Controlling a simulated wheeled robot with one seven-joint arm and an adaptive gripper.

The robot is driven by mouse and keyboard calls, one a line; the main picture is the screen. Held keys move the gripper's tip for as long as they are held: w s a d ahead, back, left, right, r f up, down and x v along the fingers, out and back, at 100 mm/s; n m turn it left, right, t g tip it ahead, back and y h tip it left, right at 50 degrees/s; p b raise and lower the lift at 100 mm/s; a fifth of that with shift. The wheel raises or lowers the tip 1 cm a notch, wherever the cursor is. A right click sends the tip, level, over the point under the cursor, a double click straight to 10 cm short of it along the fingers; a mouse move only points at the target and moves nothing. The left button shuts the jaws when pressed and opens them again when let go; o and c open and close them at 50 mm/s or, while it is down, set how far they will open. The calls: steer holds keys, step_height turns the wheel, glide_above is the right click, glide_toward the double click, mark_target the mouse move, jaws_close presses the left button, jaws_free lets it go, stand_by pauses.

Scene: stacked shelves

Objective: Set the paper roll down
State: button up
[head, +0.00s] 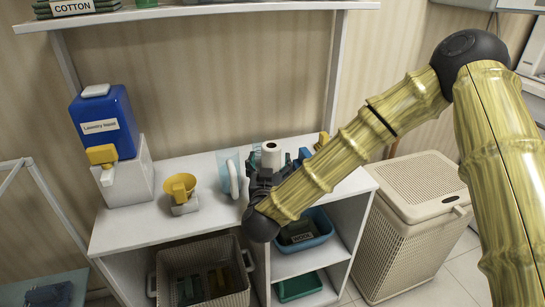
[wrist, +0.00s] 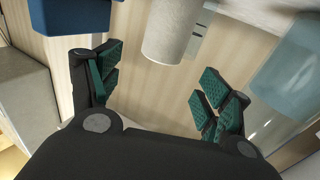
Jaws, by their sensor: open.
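The white paper roll (head: 271,155) shows upright at the worktop of the white shelf unit (head: 125,228) in the head view, with a dark hole in its top. Its lower part is hidden behind my gripper (head: 264,182), so I cannot see what it rests on there. In the wrist view the pale roll (wrist: 172,30) hangs into the top middle of the picture, beyond and between the spread fingers. My gripper (wrist: 157,80) is open, its green-padded fingers well apart with a clear gap to the roll.
A blue-and-white detergent dispenser (head: 105,128), a yellow cup (head: 180,187) and a clear jug (head: 230,172) stand left of the roll. Baskets (head: 205,255) sit below. A lidded hamper (head: 415,190) stands at right. An upper shelf (head: 200,12) overhangs.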

mark_target(271, 151)
steer(key=shift+w+f, duration=0.1)
steer(key=shift+w, duration=0.95)
steer(key=shift+w+d, duration=0.2)
steer(key=shift+w, duration=2.5)
steer(key=c, duration=1.2)
steer(key=shift+c, duration=0.2)
steer(key=shift+r, duration=0.2)
